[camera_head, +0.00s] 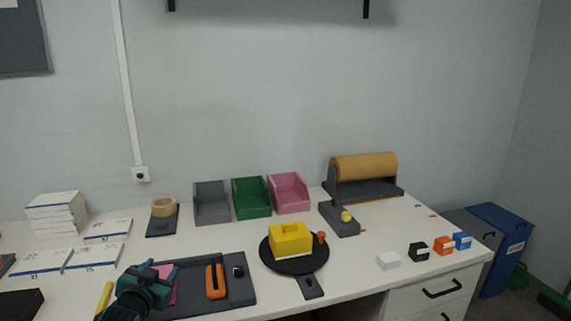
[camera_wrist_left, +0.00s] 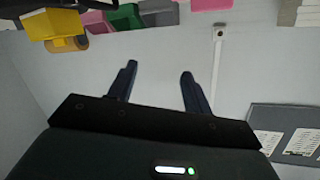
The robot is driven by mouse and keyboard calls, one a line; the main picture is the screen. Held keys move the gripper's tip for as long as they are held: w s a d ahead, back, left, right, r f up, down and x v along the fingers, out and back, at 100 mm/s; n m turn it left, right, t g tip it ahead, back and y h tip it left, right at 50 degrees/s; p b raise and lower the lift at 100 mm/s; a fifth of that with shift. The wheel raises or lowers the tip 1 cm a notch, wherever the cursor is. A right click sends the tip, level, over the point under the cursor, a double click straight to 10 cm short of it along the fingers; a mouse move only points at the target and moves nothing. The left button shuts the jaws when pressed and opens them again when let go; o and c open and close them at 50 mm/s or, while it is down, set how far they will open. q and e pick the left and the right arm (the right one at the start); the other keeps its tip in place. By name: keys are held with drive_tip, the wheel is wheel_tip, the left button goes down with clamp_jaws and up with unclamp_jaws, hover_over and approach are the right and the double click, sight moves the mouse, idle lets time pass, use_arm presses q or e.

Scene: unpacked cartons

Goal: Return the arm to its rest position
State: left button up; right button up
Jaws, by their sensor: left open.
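My left gripper (camera_head: 154,274) is at the lower left of the head view, in front of the dark grey tray (camera_head: 240,288) and partly covering it. In the left wrist view its two fingers (camera_wrist_left: 158,72) are spread apart, with nothing between them but the pale wall behind. My right gripper is in neither view.
An orange-handled tool (camera_head: 215,281) lies in the tray. Grey (camera_head: 212,202), green (camera_head: 251,197) and pink (camera_head: 288,193) bins stand at the back. Small boxes (camera_head: 388,261) line the right; white cartons (camera_head: 55,215) stack left.

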use_arm(q)
drive_tip(key=s+d+f+g+h, duration=0.1)
drive_tip(key=s+d+f+g, duration=0.1)
drive_tip(key=s+d+f, duration=0.45)
drive_tip(key=s+d+f+g+h, duration=0.1)
drive_tip(key=s+d+f, duration=0.3)
drive_tip(key=s+f, duration=0.55)
drive_tip(key=s+d+g, duration=0.1)
drive_tip(key=s+d, duration=0.1)
drive_tip(key=s, duration=0.7)
drive_tip(key=s+d+g+h, duration=0.1)
drive_tip(key=s+d, duration=0.2)
drive_tip(key=s, duration=0.5)
drive_tip(key=shift+s+d+f+h, duration=0.2)
drive_tip(key=shift+s+d+h, duration=0.05)
drive_tip(key=shift+s+h, duration=0.1)
